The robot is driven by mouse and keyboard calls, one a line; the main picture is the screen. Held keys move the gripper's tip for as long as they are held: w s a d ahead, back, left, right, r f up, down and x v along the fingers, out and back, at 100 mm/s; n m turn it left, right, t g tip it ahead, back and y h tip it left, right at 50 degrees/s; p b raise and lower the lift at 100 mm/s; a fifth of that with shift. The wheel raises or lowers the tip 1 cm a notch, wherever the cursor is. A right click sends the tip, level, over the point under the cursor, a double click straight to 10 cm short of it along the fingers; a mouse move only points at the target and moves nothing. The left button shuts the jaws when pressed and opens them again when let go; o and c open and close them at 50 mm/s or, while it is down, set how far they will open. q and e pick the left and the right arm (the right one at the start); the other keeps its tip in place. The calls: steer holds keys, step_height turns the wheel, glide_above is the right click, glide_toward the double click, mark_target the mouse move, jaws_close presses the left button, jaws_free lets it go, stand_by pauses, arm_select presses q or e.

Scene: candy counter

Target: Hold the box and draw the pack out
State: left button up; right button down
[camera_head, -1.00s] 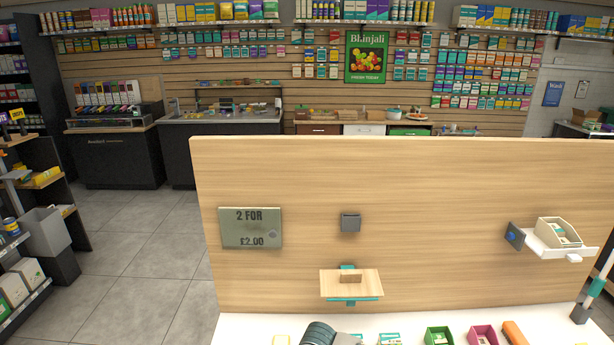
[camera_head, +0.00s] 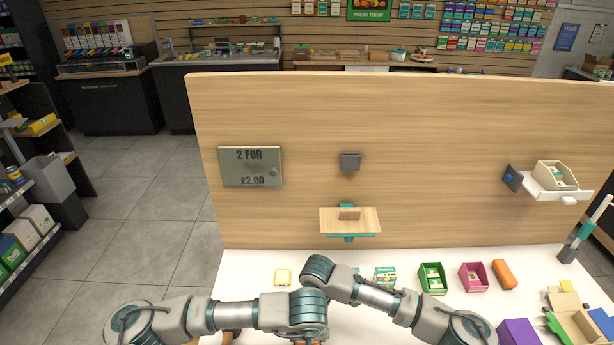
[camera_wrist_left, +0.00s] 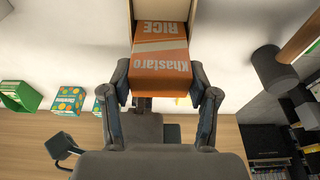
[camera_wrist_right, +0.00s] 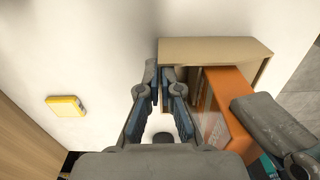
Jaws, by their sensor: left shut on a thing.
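An orange pack (camera_wrist_left: 160,70) lettered "RICE" shows in the left wrist view, between the fingers of my left gripper (camera_wrist_left: 163,92), which is shut on it. The pack sticks partly out of a beige box (camera_wrist_left: 138,12). In the right wrist view the tan box (camera_wrist_right: 215,48) stands open, with the orange pack (camera_wrist_right: 228,110) partly inside. My right gripper (camera_wrist_right: 160,85) is at the box's left side with its fingers close together; whether they clasp the box wall is unclear. In the head view my arms cross the bottom edge and both grippers are hidden.
A yellow item (camera_head: 283,277) lies on the white counter (camera_head: 250,262). Green (camera_head: 432,278) and pink (camera_head: 473,277) boxes stand further right, beside an orange item (camera_head: 503,274). A wooden panel (camera_head: 440,140) with a small shelf (camera_head: 335,221) rises behind the counter.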

arm_select(q)
steer(key=shift+w+v, duration=0.2)
steer(key=shift+v, duration=0.65)
steer(key=shift+w+v, duration=0.2)
steer(key=shift+v, duration=0.65)
steer(key=shift+w+v, duration=0.2)
steer(key=shift+v, duration=0.65)
steer(key=shift+r, duration=0.25)
arm_select(e)
steer(key=c, duration=1.8)
jaws_free()
steer(key=o, duration=0.4)
steer(key=shift+c, duration=0.2)
steer(key=shift+r, duration=0.15)
steer(key=shift+r, duration=3.1)
